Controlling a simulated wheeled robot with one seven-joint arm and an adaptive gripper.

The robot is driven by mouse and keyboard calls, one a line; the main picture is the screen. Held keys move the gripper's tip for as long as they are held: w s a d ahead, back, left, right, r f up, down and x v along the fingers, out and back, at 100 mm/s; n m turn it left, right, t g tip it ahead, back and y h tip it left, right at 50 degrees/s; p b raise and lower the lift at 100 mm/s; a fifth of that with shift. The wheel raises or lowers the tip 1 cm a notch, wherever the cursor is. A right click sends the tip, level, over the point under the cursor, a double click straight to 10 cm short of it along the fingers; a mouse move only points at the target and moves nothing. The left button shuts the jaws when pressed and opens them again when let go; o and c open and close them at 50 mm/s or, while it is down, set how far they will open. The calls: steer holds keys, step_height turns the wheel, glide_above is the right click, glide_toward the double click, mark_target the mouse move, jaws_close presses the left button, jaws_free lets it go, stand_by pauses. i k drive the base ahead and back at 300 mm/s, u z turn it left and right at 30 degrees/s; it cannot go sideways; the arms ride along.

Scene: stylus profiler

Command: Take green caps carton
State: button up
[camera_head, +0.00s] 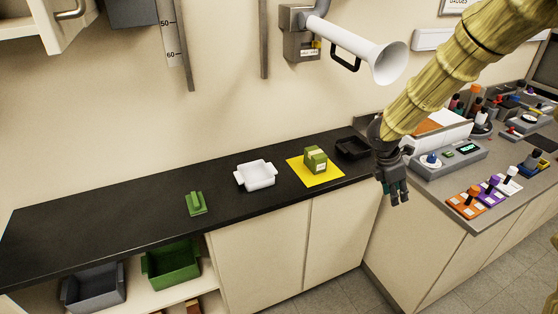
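The green carton (316,159) is a small box with a pale tan strip and a light label on its front. It stands upright on a yellow mat (331,180) on the black counter. My gripper (398,194) is dark grey and hangs pointing down to the right of the carton, clear of it, in front of the counter's right end. Its fingers are small in the picture; nothing is seen held, and whether they are open or shut is not clear.
A white tray (256,184) and a flat green handled item (195,203) sit left of the mat. A black tray (353,150) is behind right. Grey bin (92,290) and green bin (171,279) stand on the shelf below. Instruments crowd the right bench (437,183); a white horn (389,63) hangs above.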

mark_target(316, 159)
steer(key=u, duration=1.5)
steer(key=k, duration=0.35)
steer(key=z, duration=1)
steer(key=i, duration=1)
steer(key=u, duration=0.05)
